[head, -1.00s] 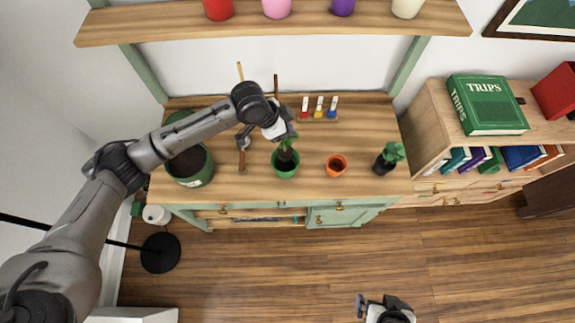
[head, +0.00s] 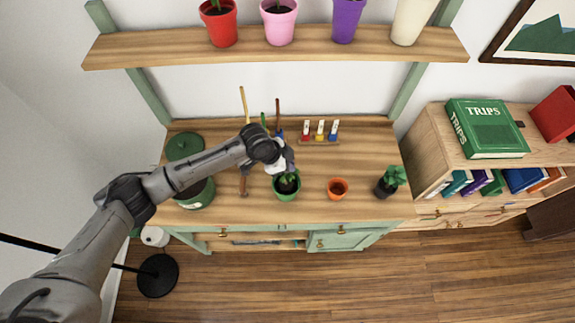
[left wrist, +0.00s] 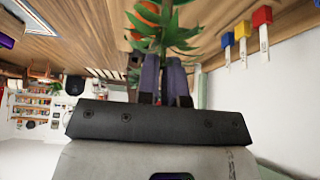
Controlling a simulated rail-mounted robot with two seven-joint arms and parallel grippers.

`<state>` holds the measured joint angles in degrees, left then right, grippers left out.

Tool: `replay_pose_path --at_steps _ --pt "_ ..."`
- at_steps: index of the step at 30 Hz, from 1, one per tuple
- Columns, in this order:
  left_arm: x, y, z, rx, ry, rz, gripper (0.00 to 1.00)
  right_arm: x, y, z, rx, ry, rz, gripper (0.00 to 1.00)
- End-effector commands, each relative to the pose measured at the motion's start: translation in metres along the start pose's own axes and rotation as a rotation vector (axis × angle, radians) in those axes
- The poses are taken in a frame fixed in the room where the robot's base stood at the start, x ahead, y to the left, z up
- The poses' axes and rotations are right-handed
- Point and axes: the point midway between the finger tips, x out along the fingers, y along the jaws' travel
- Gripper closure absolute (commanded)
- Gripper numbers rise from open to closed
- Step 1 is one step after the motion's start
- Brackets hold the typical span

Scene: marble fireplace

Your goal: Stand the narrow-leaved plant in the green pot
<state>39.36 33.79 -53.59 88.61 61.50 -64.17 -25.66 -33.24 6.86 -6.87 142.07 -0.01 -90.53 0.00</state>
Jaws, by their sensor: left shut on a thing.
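The narrow-leaved plant (head: 289,180) shows as green leaves over the mouth of the green pot (head: 287,193) in the head view. In the left wrist view the plant (left wrist: 163,32) has long pointed leaves and stands out beyond the fingers. My left gripper (head: 284,167) is shut on the plant; its two dark fingers (left wrist: 163,72) close around its stem in the wrist view. The gripper is just above and behind the pot. Whether the plant's lower end rests in the pot is hidden. My right gripper is out of view.
An empty orange pot (head: 338,188) stands right of the green pot. A dark pot with a leafy plant (head: 390,180) is farther right.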

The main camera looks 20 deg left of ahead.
Motion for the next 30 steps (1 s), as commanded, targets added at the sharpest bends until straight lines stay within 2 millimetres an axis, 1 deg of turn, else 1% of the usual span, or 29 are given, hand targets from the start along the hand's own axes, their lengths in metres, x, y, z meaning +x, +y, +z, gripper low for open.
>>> replay_pose_path --at_steps 1,12,13,20,21,27,30 --pt "0.0025 0.0 0.001 0.0 0.001 -0.001 1.0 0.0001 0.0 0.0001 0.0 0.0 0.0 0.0" --pt "0.0052 0.0 0.0026 0.0 0.001 -0.001 1.0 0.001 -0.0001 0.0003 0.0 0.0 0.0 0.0" --pt "0.005 0.0 0.0026 0.0 0.001 -0.001 0.91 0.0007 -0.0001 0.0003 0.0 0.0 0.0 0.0" --pt "0.0047 -0.0001 0.0025 0.0 0.001 -0.001 0.69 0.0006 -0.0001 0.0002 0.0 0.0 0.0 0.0" --pt "0.0047 -0.0001 0.0025 0.0 0.001 -0.001 0.67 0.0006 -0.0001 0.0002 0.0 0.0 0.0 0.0" --pt "0.0042 -0.0002 0.0023 0.0 0.001 -0.001 0.67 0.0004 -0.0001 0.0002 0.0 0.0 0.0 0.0" --pt "0.0 -0.0006 0.0008 0.0 0.001 -0.002 0.67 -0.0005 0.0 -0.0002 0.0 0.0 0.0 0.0"
